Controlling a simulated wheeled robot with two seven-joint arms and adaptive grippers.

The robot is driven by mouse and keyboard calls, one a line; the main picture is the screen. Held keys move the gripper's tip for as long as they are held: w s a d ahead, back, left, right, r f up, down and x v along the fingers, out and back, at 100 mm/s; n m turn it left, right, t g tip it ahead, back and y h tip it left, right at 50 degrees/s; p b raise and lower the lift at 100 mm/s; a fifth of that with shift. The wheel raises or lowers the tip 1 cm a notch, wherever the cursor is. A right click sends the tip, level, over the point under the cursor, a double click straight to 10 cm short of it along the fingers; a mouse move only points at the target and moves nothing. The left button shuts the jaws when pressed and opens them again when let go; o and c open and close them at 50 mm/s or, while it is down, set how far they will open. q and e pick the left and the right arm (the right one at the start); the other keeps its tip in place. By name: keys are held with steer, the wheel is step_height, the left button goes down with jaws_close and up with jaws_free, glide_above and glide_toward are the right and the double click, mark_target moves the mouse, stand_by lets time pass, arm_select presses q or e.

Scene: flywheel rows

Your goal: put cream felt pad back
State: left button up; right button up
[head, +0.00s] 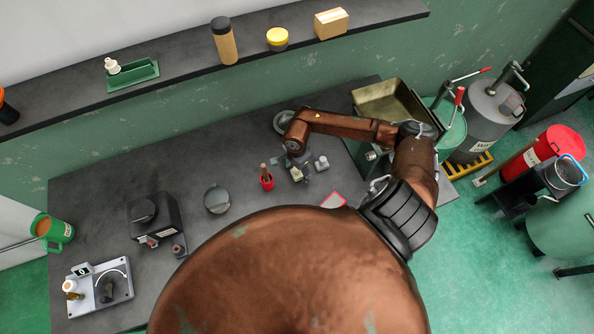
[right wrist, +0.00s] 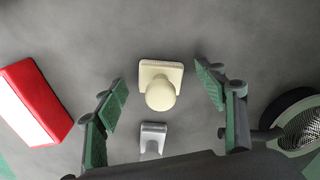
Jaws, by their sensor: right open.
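The cream felt pad (right wrist: 160,92) has a square base with a paler fringed edge and a round knob. In the right wrist view it stands on the dark worktop, between and a little beyond the fingertips. My right gripper (right wrist: 167,92) is open, with its green-lined fingers apart on either side of the pad and no clear contact. My left gripper is not in view.
A small grey block (right wrist: 152,138) stands close to the pad. A red-and-white box (right wrist: 35,103) lies left, and a round fan-like part (right wrist: 298,125) lies right. A red cup (head: 267,181) and a grey disc (head: 217,199) are nearby. The back shelf (head: 180,62) holds several items.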

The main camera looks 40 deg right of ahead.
steer(key=shift+r, duration=0.25)
step_height(320, 180, up, 11)
steer(key=shift+r+b, duration=0.1)
steer(key=shift+b, duration=1)
steer(key=shift+r, duration=0.35)
